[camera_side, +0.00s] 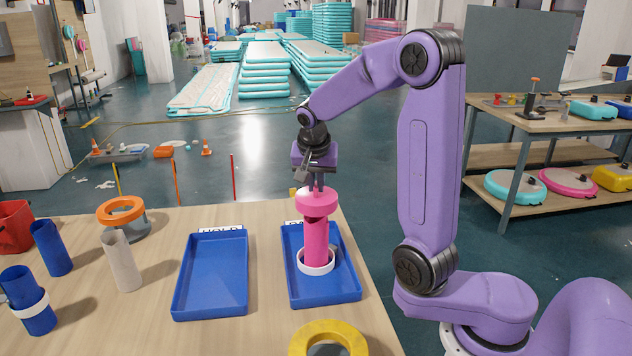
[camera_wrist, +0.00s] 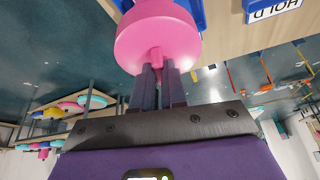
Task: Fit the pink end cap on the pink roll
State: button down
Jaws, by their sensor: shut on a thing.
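The pink roll (camera_side: 317,243) stands upright in the right blue tray, with a white ring around its lower end. The pink end cap (camera_side: 317,201) is a wide disc directly over the roll's top, in line with it. I cannot tell whether it is fully seated or slightly above. My gripper (camera_side: 317,184) points straight down from above, shut on the cap's small knob. In the wrist view the fingers (camera_wrist: 157,72) hold the knob of the cap (camera_wrist: 158,38), which hides most of the roll behind it.
The right blue tray (camera_side: 353,290) has a partly hidden label. The left blue tray (camera_side: 210,280), labelled HOLD, is empty. Blue rolls (camera_side: 50,248), a beige roll (camera_side: 122,262) and an orange ring (camera_side: 122,210) stand left. A yellow ring (camera_side: 328,335) sits at the front edge.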

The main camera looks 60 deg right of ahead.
aim_at(316, 187)
jog(key=shift+f, duration=1.8)
dwell(0.5)
jog(key=c, duration=1.1)
grip_release()
jog(key=shift+r, duration=0.15)
jog(key=shift+r, duration=3.4)
